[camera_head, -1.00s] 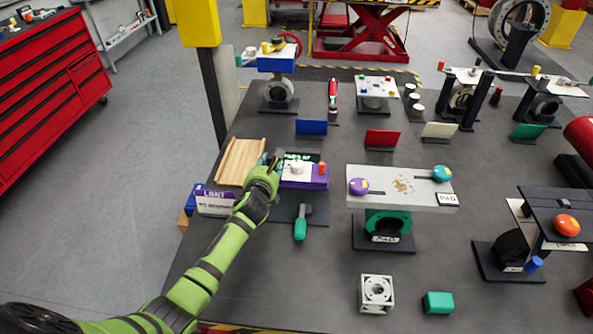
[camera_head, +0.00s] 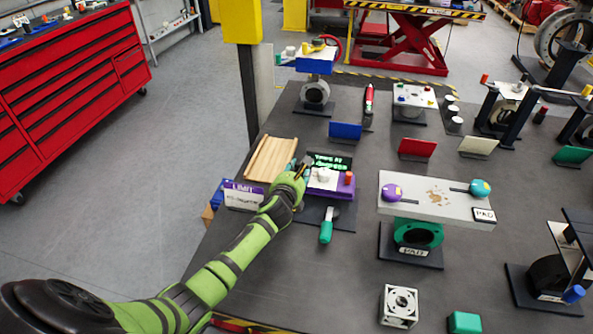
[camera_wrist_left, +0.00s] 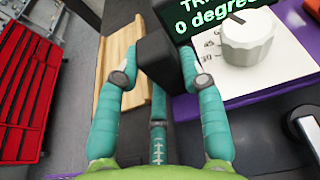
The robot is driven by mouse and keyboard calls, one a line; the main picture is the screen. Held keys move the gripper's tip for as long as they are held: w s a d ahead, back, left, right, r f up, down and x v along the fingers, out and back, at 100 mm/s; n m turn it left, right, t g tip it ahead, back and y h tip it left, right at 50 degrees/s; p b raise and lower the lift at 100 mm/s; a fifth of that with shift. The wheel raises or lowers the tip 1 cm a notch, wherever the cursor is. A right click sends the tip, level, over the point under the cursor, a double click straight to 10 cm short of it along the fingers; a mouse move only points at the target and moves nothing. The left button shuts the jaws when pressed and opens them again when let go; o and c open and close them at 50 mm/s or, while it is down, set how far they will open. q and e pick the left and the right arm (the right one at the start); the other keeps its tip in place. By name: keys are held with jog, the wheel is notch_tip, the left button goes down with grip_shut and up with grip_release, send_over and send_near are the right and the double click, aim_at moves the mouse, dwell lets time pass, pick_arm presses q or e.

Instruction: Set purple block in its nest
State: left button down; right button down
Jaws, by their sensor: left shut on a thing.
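My left gripper (camera_head: 292,176) is shut on a dark block (camera_wrist_left: 160,55), which shows between its teal fingers in the left wrist view (camera_wrist_left: 158,75). I see no separate loose purple block. A purple-sided unit (camera_head: 333,190) with a white top sits just right of the gripper in the head view. Its white dial (camera_wrist_left: 248,40) and purple edge (camera_wrist_left: 235,102) show at the right in the left wrist view. I cannot make out a nest for certain. My right gripper is not in view.
A green-lettered display (camera_head: 330,162) stands behind the dial. A wooden grooved tray (camera_head: 271,158) lies left of the gripper. A teal-handled tool (camera_head: 326,230) lies in front. A white raised plate (camera_head: 435,203) stands to the right. The table's front middle (camera_head: 300,275) is mostly clear.

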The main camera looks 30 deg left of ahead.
pick_arm(q)
jog(key=shift+w+f+b, duration=0.1)
jog(key=shift+f+b, duration=0.6)
jog(key=shift+f, duration=0.3)
jog(key=shift+p, duration=0.5)
dwell(1.1)
jog(key=shift+f+b, duration=0.85)
jog(key=shift+f, duration=0.15)
jog(key=c, duration=0.7)
grip_release()
jog(key=shift+s+f, duration=0.2)
jog(key=v, duration=1.2)
jog(key=shift+r, duration=0.15)
